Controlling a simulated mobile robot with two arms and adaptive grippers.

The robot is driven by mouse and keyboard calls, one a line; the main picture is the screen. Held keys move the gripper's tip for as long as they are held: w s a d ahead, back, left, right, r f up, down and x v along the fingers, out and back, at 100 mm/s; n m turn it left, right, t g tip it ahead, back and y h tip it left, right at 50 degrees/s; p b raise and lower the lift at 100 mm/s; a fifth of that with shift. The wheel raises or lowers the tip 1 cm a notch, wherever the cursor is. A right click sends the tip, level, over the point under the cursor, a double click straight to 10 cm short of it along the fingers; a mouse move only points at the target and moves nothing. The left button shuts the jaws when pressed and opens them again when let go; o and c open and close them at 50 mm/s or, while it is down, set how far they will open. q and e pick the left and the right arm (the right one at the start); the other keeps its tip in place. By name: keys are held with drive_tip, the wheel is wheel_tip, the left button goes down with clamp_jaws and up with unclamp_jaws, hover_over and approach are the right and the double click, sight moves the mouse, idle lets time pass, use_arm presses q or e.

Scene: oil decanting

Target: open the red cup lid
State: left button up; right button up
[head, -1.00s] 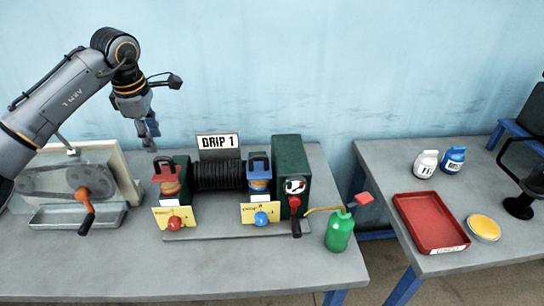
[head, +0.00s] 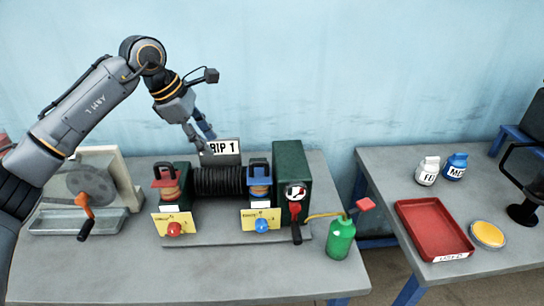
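The red cup lid (head: 164,176) sits on the amber cup (head: 171,192) at the left end of the machine marked DRIP 1, with a dark loop handle above it. Whether the lid is raised at all is too small to tell. My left gripper (head: 201,137) is up and to the right of the lid, in front of the DRIP 1 sign (head: 222,147). Its fingers are apart and empty, and it does not appear to touch the lid. My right gripper is not in view.
A blue-lidded cup (head: 259,175) stands right of the black coil (head: 220,181). Red (head: 174,229) and blue (head: 262,225) knobs sit in front. A green oil can (head: 340,238) is at the right. A red tray (head: 407,211) lies on the other table.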

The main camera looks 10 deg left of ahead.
use_arm(q)
drive_tip(key=s+d+f+h, duration=0.1)
drive_tip(key=d+h, duration=0.5)
drive_tip(key=d, duration=0.9)
drive_tip(key=shift+s+d+f+h, duration=0.3)
drive_tip(key=shift+s+f, duration=0.1)
drive_tip(key=shift+s, duration=0.1)
